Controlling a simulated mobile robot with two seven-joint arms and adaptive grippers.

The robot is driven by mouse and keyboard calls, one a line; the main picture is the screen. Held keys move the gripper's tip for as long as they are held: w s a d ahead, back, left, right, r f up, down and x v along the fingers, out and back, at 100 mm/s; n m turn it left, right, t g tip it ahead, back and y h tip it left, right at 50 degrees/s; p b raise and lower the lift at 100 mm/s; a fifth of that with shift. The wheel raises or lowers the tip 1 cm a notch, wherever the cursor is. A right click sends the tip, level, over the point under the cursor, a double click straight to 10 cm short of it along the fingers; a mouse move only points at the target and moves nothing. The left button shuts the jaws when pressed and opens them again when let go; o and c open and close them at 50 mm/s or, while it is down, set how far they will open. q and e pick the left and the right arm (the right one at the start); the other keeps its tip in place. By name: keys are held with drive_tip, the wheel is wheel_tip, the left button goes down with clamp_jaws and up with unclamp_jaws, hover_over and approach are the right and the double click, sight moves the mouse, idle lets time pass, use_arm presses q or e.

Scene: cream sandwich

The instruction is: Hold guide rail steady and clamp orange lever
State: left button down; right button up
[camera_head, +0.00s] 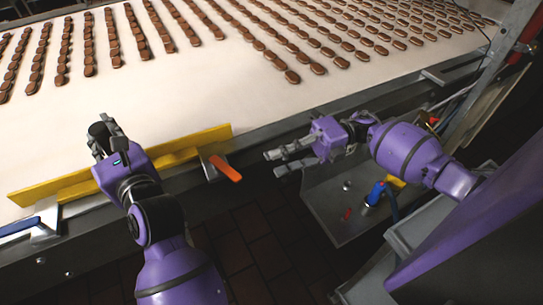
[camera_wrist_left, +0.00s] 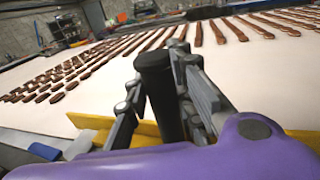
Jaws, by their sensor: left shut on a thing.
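The yellow guide rail (camera_head: 190,143) lies along the near edge of the white belt; it also shows behind the fingers in the left wrist view (camera_wrist_left: 148,133). My left gripper (camera_head: 102,132) is shut on a dark upright post (camera_wrist_left: 155,85) at the rail. The post's lower part is hidden by my fingers and wrist. The orange lever (camera_head: 225,168) sticks out from a metal bracket at the rail's right end, angled down to the right. My right gripper (camera_head: 271,164) is open and empty, to the right of the lever and apart from it.
Rows of brown cookies cover the far part of the conveyor belt (camera_head: 180,85). A blue lever (camera_head: 20,227) sits on a bracket at the rail's left end. A grey metal tray (camera_head: 325,205) with a blue-handled item (camera_head: 376,193) lies below my right arm.

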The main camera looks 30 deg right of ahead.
clamp_jaws()
wheel_tip(320, 180, up, 14)
drive_tip(key=n+g+h, duration=0.4)
drive_tip(key=n+g, duration=0.2)
hover_over(226, 172)
drive_tip(key=w, duration=0.2)
drive_tip(key=s+a+r+m+h, duration=0.2)
drive_tip(key=a+m+h, duration=0.1)
drive_tip(key=a+h, duration=0.1)
drive_tip(key=shift+s+d+f+m+t+h, duration=0.1)
drive_tip(key=shift+s+f+m+t+h, duration=0.5)
drive_tip(key=shift+f+m, duration=1.85)
drive_tip(key=shift+s+d+f+m+t+h, duration=0.15)
drive_tip(key=shift+f+m+t+h, duration=0.5)
drive_tip(key=shift+f+m+h, duration=1.75)
drive_tip(key=shift+s+d+f+m+t+h, duration=0.15)
drive_tip(key=shift+f+m+t, duration=0.5)
drive_tip(key=shift+f+m, duration=1.9)
